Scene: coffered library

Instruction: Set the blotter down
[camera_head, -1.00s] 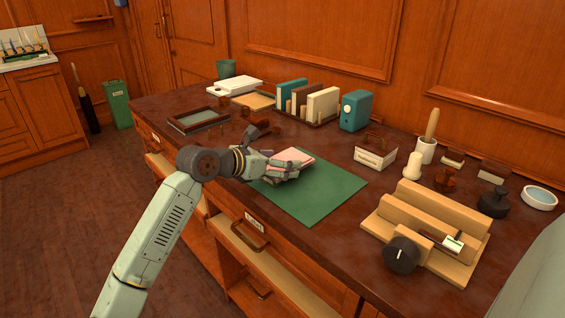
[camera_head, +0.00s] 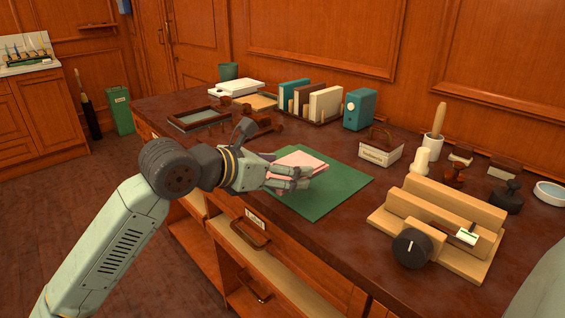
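A flat pink piece (camera_head: 304,159), which I take for the blotter, is over the upper left part of the green mat (camera_head: 335,192). My gripper (camera_head: 292,178) reaches in from the left, its fingers closed about the near side of the pink piece. Pink shows both beyond and just below the fingers. The fingers hide part of it, and I cannot tell whether it touches the mat. The right and near parts of the mat are bare.
A wooden stand with a dark knob (camera_head: 411,248) is to the right. A white box with a handle (camera_head: 381,154), a candle-like white piece (camera_head: 420,161) and a dark stamp (camera_head: 508,196) stand behind it. Upright books (camera_head: 325,104) and a framed tray (camera_head: 199,119) are at the back.

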